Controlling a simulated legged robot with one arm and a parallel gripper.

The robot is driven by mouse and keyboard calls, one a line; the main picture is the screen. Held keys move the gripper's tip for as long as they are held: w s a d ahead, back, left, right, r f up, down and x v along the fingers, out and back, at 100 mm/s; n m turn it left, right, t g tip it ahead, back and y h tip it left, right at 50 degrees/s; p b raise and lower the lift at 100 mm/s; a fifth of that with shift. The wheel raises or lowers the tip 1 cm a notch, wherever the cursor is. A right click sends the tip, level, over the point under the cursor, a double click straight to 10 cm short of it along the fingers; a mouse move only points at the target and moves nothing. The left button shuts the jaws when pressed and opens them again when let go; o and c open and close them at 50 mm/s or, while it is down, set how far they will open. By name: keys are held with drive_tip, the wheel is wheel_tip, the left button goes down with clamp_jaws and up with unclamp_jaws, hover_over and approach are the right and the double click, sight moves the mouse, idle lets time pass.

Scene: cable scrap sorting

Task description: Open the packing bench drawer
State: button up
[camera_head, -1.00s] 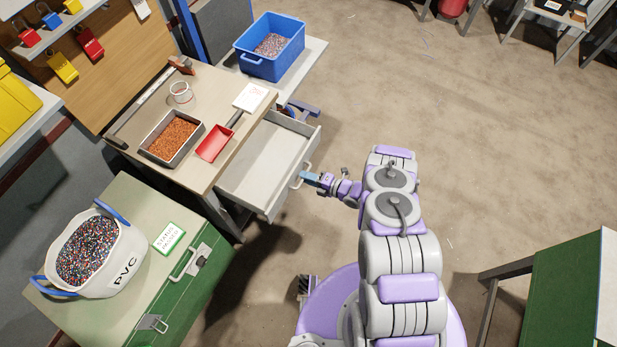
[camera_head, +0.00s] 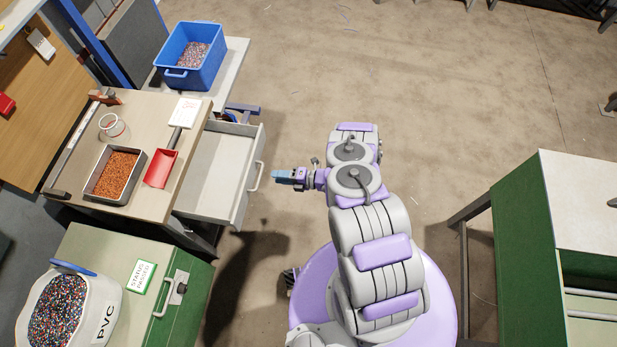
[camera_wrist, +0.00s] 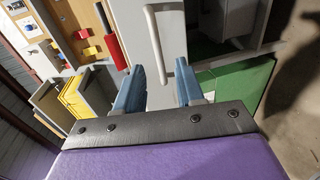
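The packing bench drawer (camera_head: 215,170) is pulled out from under the bench top (camera_head: 150,199) in the head view, and its light interior looks empty. Its bar handle (camera_head: 256,177) is on the front panel and also shows in the wrist view (camera_wrist: 154,45). My gripper (camera_head: 277,176) is to the right of the handle, with a small gap between them. In the wrist view my gripper (camera_wrist: 160,88) has its two blue fingers apart, with nothing between them. The handle lies ahead of the fingertips.
On the bench are a tray of orange granules (camera_head: 115,174), a red scoop (camera_head: 160,168) and a white cup (camera_head: 112,126). A blue bin (camera_head: 190,57) stands behind. A green chest (camera_head: 190,262) is nearer, with a PVC bag (camera_head: 99,300). Floor on the right is open up to a green bench (camera_head: 520,215).

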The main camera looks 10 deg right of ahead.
drive_tip(key=p+v, duration=0.1)
drive_tip(key=v, duration=1)
drive_tip(key=shift+d, duration=0.4)
drive_tip(key=shift+d, duration=0.15)
